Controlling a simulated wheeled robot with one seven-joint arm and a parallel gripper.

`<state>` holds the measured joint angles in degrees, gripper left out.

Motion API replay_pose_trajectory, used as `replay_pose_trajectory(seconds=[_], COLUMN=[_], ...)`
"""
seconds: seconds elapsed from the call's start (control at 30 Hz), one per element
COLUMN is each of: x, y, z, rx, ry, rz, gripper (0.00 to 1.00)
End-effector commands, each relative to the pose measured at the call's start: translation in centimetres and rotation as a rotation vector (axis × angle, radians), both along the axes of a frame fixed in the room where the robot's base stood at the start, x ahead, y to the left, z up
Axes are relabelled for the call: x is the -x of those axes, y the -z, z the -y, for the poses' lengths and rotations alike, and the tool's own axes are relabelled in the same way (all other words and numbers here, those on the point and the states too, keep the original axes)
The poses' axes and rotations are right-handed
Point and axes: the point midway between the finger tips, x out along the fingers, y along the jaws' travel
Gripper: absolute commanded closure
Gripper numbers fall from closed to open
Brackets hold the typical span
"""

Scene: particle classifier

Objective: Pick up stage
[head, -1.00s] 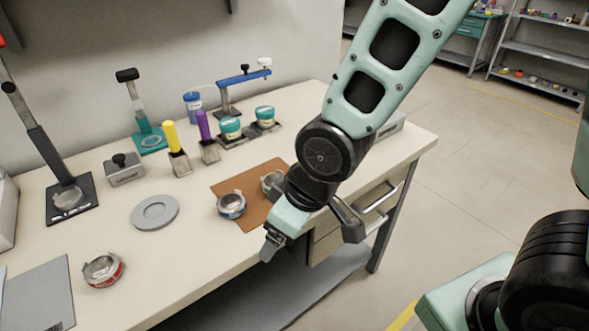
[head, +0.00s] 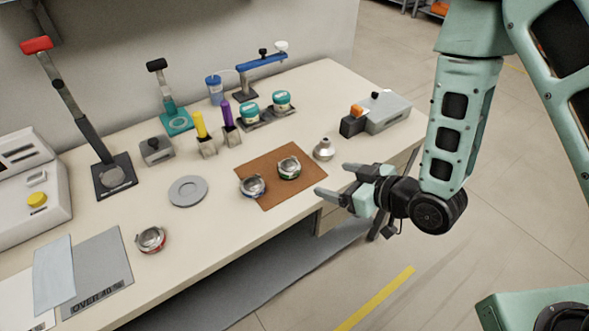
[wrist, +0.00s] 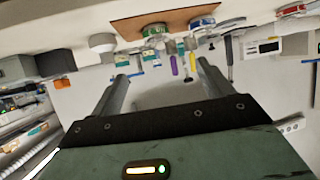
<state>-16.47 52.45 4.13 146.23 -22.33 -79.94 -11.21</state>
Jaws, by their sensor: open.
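Three round metal tins are in the head view. A blue-banded tin (head: 253,186) and a green-banded tin (head: 289,167) sit on the brown mat (head: 281,200). A red-banded tin (head: 150,239) sits alone near the table's front edge. I cannot tell which is the stage. My gripper (head: 334,180) is open and empty, just right of the mat near the table's front edge, pointing left. In the wrist view, its fingers (wrist: 162,76) are spread, with the green-banded tin (wrist: 154,31) and blue-banded tin (wrist: 202,24) beyond them.
A silver bulb-shaped piece (head: 324,149) and a grey box (head: 381,113) stand behind my gripper. Yellow (head: 200,126) and purple (head: 227,114) handles and two teal-lidded jars stand at the back.

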Motion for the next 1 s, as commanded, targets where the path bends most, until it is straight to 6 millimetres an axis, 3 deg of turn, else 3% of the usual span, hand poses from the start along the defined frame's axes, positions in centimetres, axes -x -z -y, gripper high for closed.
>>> replay_pose_trajectory(seconds=[0.03,0.2,0.6,1.0], x=[-0.3,-1.0,-5.8,-8.3], y=[0.8,1.3,3.9,5.8], z=[-0.3,-1.1,-6.0,-7.8], rx=[-0.003,-0.002,-0.001,0.001], ry=[-0.002,0.000,0.000,0.000], rz=[0.004,0.003,-0.001,-0.002], gripper=[0.21,0.21,0.21,0.21])
